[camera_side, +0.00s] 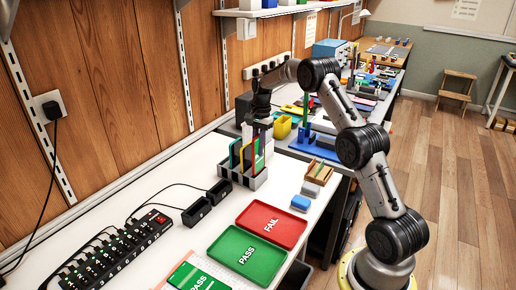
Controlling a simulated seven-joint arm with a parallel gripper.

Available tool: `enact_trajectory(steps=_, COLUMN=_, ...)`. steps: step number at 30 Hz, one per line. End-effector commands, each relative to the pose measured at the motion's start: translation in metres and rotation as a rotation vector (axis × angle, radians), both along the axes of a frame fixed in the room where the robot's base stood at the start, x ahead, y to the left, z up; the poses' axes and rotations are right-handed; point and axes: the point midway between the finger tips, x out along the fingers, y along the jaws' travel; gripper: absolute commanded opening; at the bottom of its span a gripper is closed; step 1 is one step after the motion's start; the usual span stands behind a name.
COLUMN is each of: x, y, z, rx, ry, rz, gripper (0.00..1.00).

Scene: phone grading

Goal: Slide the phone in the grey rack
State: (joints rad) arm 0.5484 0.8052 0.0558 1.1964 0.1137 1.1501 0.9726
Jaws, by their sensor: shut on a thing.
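The grey rack (259,183) stands on the white worktop near the wall, with dark and light stripes on its front. My gripper (261,128) points down over the rack's right part and is shut on a dark, thin upright phone (263,142). Its lower end is at the rack; I cannot tell how deep it sits in a slot.
A red FAIL tray (291,226) and a green PASS tray (268,256) lie in front. Black blocks (196,211), a blue-white block (301,203) and a wooden holder (321,173) are near the rack. A power strip (105,262) is at left. A yellow bin (282,127) stands behind.

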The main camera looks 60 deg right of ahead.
Motion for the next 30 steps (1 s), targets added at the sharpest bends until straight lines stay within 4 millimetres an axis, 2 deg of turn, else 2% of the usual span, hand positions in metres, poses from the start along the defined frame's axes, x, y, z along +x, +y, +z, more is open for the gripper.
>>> enact_trajectory(steps=30, x=0.001, y=0.0, z=-0.011, rx=-0.001, ry=-0.002, rz=0.0, gripper=0.0)
